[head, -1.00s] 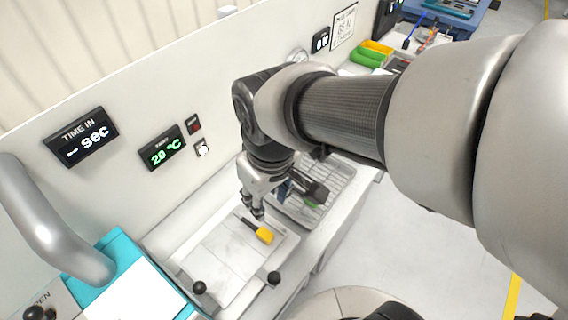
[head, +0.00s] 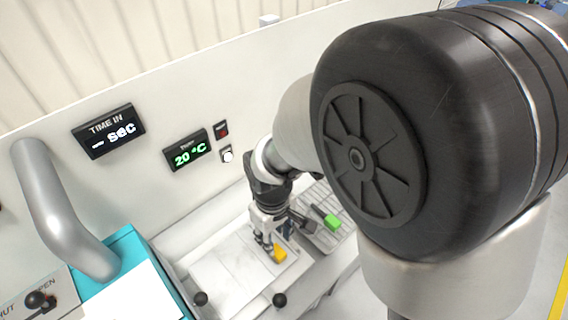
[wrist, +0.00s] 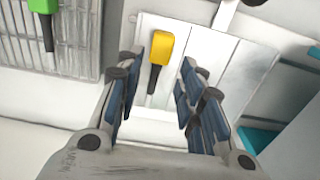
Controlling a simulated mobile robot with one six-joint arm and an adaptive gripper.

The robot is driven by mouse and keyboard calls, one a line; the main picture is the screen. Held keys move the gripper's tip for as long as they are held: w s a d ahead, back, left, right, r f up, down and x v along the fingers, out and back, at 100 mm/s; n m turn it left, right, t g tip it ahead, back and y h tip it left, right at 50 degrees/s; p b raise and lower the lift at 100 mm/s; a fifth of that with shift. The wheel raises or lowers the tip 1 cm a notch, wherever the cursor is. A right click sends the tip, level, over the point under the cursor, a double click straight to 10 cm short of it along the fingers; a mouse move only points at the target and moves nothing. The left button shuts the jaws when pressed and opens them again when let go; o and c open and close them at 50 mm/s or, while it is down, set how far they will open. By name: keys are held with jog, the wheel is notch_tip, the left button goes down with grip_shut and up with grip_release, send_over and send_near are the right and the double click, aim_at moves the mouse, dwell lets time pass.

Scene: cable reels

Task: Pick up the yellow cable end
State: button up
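The yellow cable end (wrist: 162,48) has a yellow body and a black stem. In the wrist view it lies on a pale plate (wrist: 215,65), its stem pointing toward my gripper. My gripper (wrist: 155,88) is open, with blue-padded fingers on either side of the stem's line and nothing between them. In the head view my gripper (head: 265,245) is low over the plate, right beside the yellow cable end (head: 280,254), whose stem is hidden there. I cannot tell whether the fingers touch anything.
A green cable end (head: 331,221) lies on a wire rack (head: 318,238) to the right; it also shows in the wrist view (wrist: 44,8). Black knobs (head: 201,299) stand at the plate's front edge. A teal box (head: 125,262) is on the left, below a wall with displays.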

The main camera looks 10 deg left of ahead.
aim_at(275, 248)
jog(key=shift+w+a+f+b, duration=0.1)
jog(key=shift+f+b, duration=1.2)
jog(key=shift+f, duration=2.3)
grip_shut()
